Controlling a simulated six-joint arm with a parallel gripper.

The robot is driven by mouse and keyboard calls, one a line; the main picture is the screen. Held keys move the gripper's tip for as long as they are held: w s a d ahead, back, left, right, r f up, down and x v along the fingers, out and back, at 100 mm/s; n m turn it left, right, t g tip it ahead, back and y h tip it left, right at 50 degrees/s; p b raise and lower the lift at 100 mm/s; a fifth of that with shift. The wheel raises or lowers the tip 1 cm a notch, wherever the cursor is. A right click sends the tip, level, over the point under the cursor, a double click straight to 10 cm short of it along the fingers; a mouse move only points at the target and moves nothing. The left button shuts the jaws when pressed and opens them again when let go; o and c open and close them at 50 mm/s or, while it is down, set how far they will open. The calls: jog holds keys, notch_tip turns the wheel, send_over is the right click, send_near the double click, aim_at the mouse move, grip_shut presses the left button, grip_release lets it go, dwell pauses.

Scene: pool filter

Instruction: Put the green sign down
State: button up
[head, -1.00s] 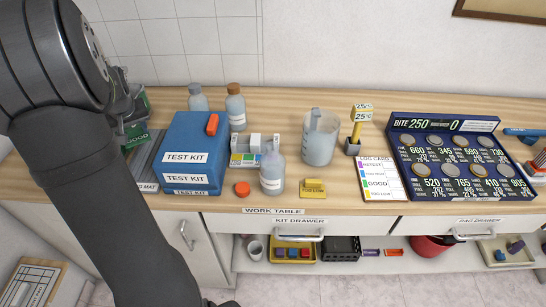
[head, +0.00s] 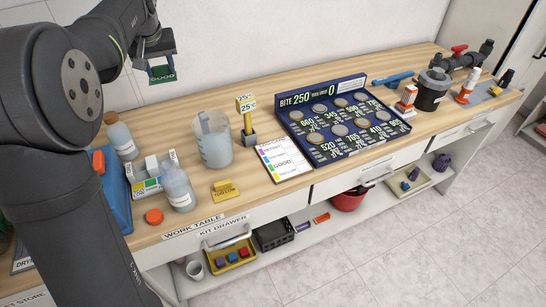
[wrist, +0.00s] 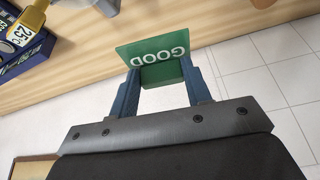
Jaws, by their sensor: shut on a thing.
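The green sign (head: 162,74) reads "GOOD" and is held up in the air, above the back left of the work table. My gripper (head: 156,48) is shut on it from above in the head view. In the wrist view the green sign (wrist: 158,55) sits between the two blue fingers of my gripper (wrist: 160,85), with its lettering upside down. The sign is clear of the table top. A log card (head: 284,161) with a green "GOOD" line lies flat at the table's front edge.
A blue coin board (head: 345,125) fills the middle. Bare wood lies behind the pitcher.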

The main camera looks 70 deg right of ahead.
jog(key=s+d+f+m+g, duration=0.1)
jog(key=s+d+f+m, duration=0.2)
jog(key=s, duration=0.8)
jog(key=s+d+f+m, duration=0.1)
jog(key=s+d+f, duration=0.3)
jog(key=s, duration=0.7)
jog(key=s+a+f+m+g+h, duration=0.15)
jog(key=s+f, duration=0.25)
jog(key=s, duration=0.6)
jog(key=s+a+f+m+y, duration=0.1)
jog(key=s+a+f+m, duration=0.2)
jog(key=s, duration=0.8)
send_over(285, 153)
jog(key=a, duration=0.2)
jog(key=shift+n+h, duration=0.25)
jog(key=shift+n, duration=0.2)
notch_tip(285, 153, down, 8)
jog(key=shift+d+f, duration=0.1)
jog(key=shift+f, duration=1.9)
jog(key=shift+f, duration=0.1)
